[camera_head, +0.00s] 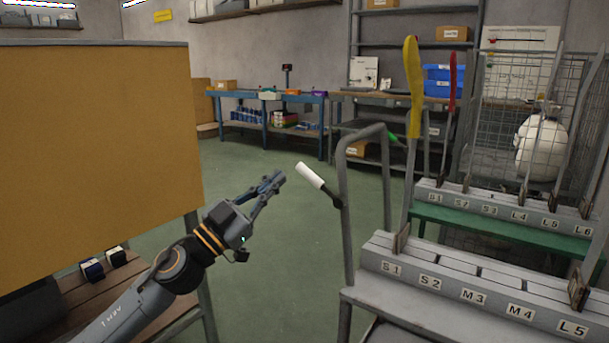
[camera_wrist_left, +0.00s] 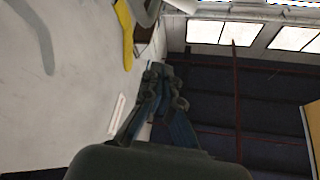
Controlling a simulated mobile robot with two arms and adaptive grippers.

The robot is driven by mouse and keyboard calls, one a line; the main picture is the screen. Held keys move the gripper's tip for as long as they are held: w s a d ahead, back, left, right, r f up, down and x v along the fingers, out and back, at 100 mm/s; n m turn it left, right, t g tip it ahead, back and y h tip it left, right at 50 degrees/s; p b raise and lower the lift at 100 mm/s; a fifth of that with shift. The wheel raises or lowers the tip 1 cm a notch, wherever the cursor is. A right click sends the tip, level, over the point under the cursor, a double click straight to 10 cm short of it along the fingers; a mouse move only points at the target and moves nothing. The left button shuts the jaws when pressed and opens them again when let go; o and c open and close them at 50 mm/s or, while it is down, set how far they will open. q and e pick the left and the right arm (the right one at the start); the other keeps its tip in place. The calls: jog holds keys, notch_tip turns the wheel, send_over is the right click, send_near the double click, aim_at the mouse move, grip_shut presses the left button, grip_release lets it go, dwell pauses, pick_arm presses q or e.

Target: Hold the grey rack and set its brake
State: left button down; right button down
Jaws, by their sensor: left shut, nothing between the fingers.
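The grey rack (camera_head: 376,292) stands at the front right, with a row of slots labelled S1, S2, M3, M4 and L5 and a tall tubular grey handle (camera_head: 347,215) at its left end. A white lever (camera_head: 311,175) sticks out up and left from a dark pivot on that handle; I take it for the brake. My left gripper (camera_head: 279,177) is shut and empty, just left of the lever, with a small gap in the head view. The gripper (camera_wrist_left: 158,72) also shows in the left wrist view, with a white bar (camera_wrist_left: 117,113) beside it. My right gripper is not in view.
A yellow sock-shaped board (camera_head: 413,85) and a red one (camera_head: 452,85) stand upright at the racks. A green-based rack (camera_head: 480,227) is behind the grey one. A large tan panel (camera_head: 95,150) blocks the left. Green floor (camera_head: 265,215) is clear between.

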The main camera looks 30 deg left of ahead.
aim_at(304, 174)
pick_arm(q)
jog(key=shift+w+f+m+g+h, duration=0.1)
jog(key=shift+f+m+g+h, duration=0.2)
jog(key=shift+f+m, duration=0.75)
jog(key=shift+r, duration=0.1)
jog(key=x, duration=1)
jog(key=shift+w+a+f, duration=0.15)
jog(key=shift+a+f, duration=0.15)
jog(key=shift+f, duration=0.25)
jog(key=shift+w+a+f, duration=0.2)
jog(key=shift+a+f, duration=0.1)
jog(key=shift+f, duration=0.3)
jog(key=shift+w+a+f, duration=0.15)
jog(key=shift+a+f, duration=0.1)
jog(key=shift+f, duration=0.3)
jog(key=shift+a+f+n+t+y, duration=0.25)
jog(key=shift+f+n+t+y, duration=0.2)
jog(key=shift+n, duration=0.4)
notch_tip(304, 174, down, 8)
jog(key=n+y, duration=1.2)
jog(key=n, duration=0.6)
jog(key=shift+a+f+n+t, duration=0.2)
jog(key=shift+a+n+t, duration=0.15)
jog(key=shift+n, duration=0.05)
